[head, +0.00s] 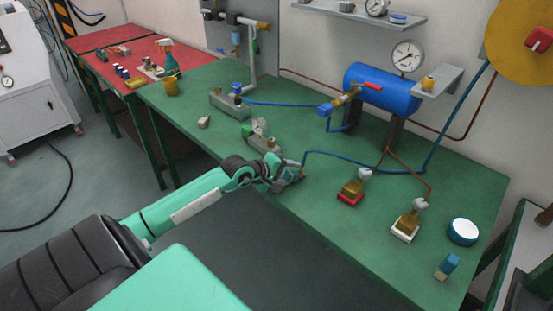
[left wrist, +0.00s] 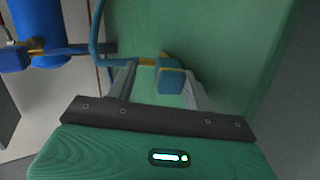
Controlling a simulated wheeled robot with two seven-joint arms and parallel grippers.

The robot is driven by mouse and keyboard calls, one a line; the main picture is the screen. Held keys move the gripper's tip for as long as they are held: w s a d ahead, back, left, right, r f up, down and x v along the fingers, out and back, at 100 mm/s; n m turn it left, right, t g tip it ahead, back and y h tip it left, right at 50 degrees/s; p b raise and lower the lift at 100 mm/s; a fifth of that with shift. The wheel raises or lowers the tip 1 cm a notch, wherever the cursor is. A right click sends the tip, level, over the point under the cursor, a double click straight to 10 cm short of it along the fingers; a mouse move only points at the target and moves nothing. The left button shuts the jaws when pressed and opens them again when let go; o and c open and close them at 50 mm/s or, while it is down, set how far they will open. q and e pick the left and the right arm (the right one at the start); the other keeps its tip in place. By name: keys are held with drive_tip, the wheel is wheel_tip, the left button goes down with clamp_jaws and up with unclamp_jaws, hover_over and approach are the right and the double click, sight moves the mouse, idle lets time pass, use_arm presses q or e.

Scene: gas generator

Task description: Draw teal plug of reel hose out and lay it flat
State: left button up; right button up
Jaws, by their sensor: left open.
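The teal plug (left wrist: 170,78) shows in the left wrist view as a blue-teal block with a yellow band, between my two open fingers. A brass piece (left wrist: 145,62) joins it to the blue hose (left wrist: 97,35). In the head view the hose (head: 350,159) runs over the green table from the yellow reel (head: 520,35) and bends down at my left gripper (head: 290,177). That gripper is open around the plug at the table's front edge; contact cannot be told. The plug is mostly hidden there, and whether it sits in a socket is unclear. My right gripper is out of view.
The green table (head: 330,215) holds a blue tank (head: 382,88), a grey gauge block (head: 262,142) just behind the gripper, and two brass valves with red (head: 350,195) and white (head: 405,230) bases. A round white-and-blue tin (head: 463,232) stands right. Bare table lies front-centre.

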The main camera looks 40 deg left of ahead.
use_arm(q)
drive_tip(key=shift+s+a+r, duration=0.1)
drive_tip(key=shift+s+a, duration=0.05)
drive_tip(key=shift+s, duration=0.25)
drive_tip(key=b+v, duration=0.1)
drive_tip(key=v, duration=0.4)
drive_tip(key=shift+s+r, duration=0.2)
drive_tip(key=shift+s, duration=0.15)
drive_tip(key=b+v, duration=0.1)
drive_tip(key=v, duration=0.6)
drive_tip(key=shift+w, duration=0.15)
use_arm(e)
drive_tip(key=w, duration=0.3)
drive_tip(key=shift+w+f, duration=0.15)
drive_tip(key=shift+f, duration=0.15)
use_arm(q)
drive_tip(key=shift+r, duration=0.15)
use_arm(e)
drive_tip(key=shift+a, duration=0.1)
